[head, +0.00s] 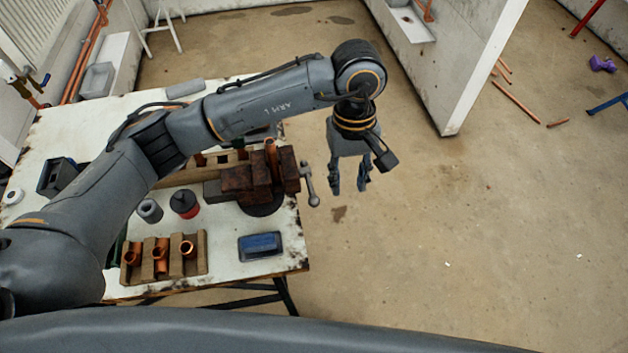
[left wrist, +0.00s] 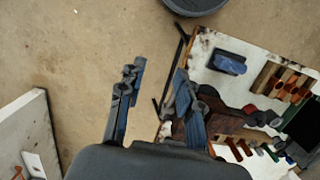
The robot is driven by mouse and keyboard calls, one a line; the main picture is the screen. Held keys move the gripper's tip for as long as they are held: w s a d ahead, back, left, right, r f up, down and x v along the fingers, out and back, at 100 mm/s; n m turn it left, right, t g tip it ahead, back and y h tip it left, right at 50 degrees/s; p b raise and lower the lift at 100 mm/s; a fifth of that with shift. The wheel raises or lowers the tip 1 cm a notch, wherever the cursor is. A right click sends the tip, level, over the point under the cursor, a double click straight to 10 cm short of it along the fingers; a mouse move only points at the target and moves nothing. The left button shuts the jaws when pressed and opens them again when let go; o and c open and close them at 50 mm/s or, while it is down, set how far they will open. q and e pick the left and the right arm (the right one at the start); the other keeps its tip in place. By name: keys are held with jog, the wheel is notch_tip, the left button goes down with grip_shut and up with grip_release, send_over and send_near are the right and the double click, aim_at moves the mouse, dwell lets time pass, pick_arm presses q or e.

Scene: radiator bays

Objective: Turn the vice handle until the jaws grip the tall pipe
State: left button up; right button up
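The rusty brown vice (head: 240,182) stands at the right edge of the white worktable. The tall copper pipe (head: 271,158) stands upright at its jaws; I cannot tell whether they touch it. The grey vice handle (head: 309,186) sticks out to the right, past the table edge. My left gripper (head: 348,188) points down just right of the handle, open and empty, apart from it in the head view. In the left wrist view its two fingers (left wrist: 155,100) are spread, and the vice (left wrist: 228,122) is partly hidden behind the right finger. My right gripper is not in view.
The worktable (head: 222,262) also holds a wooden rack (head: 203,250) with copper fittings, a blue item in a tray (head: 260,246), and a red-black can (head: 184,204). A partition wall (head: 462,65) stands at the upper right.

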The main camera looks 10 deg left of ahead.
aim_at(313, 194)
pick_arm(q)
jog(key=w+a+t+y, duration=0.1)
jog(key=w+a+y, duration=0.2)
jog(key=a, duration=0.2)
jog(key=p+x, duration=0.4)
jog(key=x, duration=0.6)
jog(key=shift+d+f, duration=0.1)
jog(key=shift+f, duration=0.3)
jog(key=shift+w+f+m, duration=0.1)
jog(key=shift+f+m, duration=0.2)
jog(key=shift+f, duration=0.4)
grip_shut()
jog(key=shift+f, duration=0.1)
